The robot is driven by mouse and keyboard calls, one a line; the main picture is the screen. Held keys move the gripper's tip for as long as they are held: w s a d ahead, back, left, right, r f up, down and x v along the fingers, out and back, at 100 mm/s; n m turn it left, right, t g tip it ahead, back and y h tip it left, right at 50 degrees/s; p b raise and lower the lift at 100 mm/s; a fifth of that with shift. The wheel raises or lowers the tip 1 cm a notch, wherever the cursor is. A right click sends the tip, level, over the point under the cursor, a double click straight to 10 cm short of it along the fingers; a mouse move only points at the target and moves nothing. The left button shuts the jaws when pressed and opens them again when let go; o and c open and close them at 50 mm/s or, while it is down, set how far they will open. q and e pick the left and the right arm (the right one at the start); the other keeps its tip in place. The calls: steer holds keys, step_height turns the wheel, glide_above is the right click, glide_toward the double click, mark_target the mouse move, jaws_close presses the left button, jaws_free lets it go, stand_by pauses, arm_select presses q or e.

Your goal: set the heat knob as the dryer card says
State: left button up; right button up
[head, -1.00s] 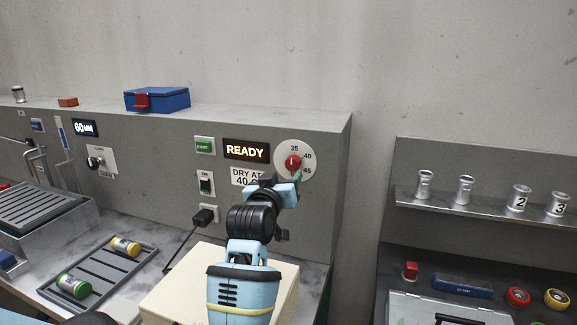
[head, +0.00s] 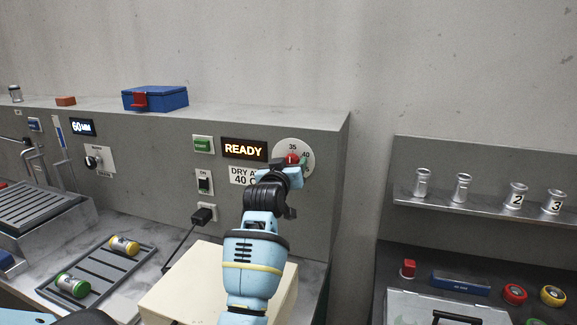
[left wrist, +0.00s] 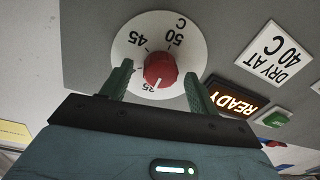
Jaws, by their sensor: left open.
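The red heat knob (head: 291,158) sits on a white round dial (head: 282,147) on the grey panel. In the left wrist view, upside down, the knob (left wrist: 160,69) lies between the two green fingers of my open left gripper (left wrist: 158,72); I cannot tell whether they touch it. I cannot make out the knob's setting. The dryer card (head: 241,175) reads DRY AT 40 C, also in the left wrist view (left wrist: 274,55). My left gripper (head: 292,164) partly covers knob and card in the head view.
A lit READY display (head: 243,149), a green button (head: 203,144) and a black switch (head: 204,182) are left of the dial. A plug with a cord (head: 203,215) sits below. A cream box (head: 188,277) stands under my arm. A shelf (head: 480,207) with metal cups is right.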

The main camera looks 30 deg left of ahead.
arm_select(q)
steer(key=c, duration=1)
steer(key=shift+o, duration=0.2)
steer(key=shift+m, duration=0.3)
steer(key=m, duration=1.1)
steer(key=shift+f+t, duration=0.15)
steer(key=shift+t, duration=0.15)
steer(key=shift+m, duration=0.4)
steer(key=o, duration=1)
steer(key=shift+c, duration=0.2)
